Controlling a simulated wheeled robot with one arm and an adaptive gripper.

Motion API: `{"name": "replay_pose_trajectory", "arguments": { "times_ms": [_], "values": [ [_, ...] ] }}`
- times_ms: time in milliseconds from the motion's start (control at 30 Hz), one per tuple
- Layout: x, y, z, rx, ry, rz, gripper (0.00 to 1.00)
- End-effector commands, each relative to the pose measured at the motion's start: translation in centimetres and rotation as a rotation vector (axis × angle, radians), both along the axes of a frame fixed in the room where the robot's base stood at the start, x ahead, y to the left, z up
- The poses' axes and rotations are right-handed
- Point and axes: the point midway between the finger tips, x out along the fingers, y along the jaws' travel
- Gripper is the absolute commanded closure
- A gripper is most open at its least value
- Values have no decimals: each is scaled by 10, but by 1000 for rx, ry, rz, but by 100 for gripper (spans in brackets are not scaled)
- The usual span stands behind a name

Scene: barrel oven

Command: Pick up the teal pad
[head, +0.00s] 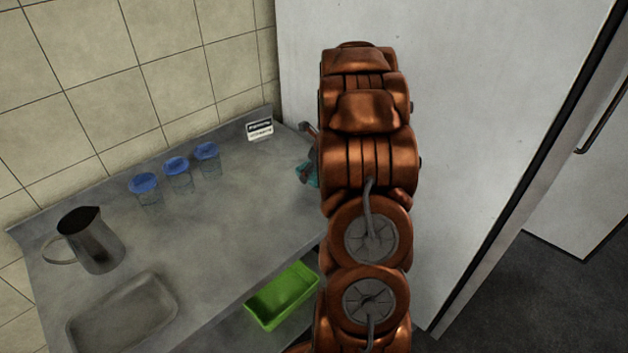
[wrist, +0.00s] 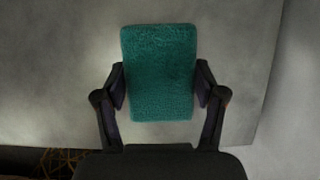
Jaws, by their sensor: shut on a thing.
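The teal pad (wrist: 159,72) is a rounded rectangle with a rough, fuzzy surface. In the wrist view it sits between the two dark fingers of my gripper (wrist: 160,88), which press on its left and right sides. My gripper is shut on it. In the head view only a small piece of the teal pad (head: 308,174) shows beside my copper-coloured arm, which hides the rest of it and most of the gripper. The pad is over or on the right end of the metal counter (head: 225,245); I cannot tell whether it touches the counter.
Several things stand on the counter: blue-lidded jars (head: 177,175), a metal pitcher (head: 92,240), a grey tray (head: 125,310) and a small label sign (head: 259,129). A green bin (head: 282,296) is below the front edge. A large white panel (head: 470,130) stands close on the right.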

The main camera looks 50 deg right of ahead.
Motion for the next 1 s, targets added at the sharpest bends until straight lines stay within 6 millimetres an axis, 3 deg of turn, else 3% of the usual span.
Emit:
{"name": "replay_pose_trajectory", "arguments": {
  "times_ms": [467,1000],
  "values": [
    [-37,26,8,-1,-1,0,64],
    [-106,74,16,-1,-1,-1,64]
  ]
}}
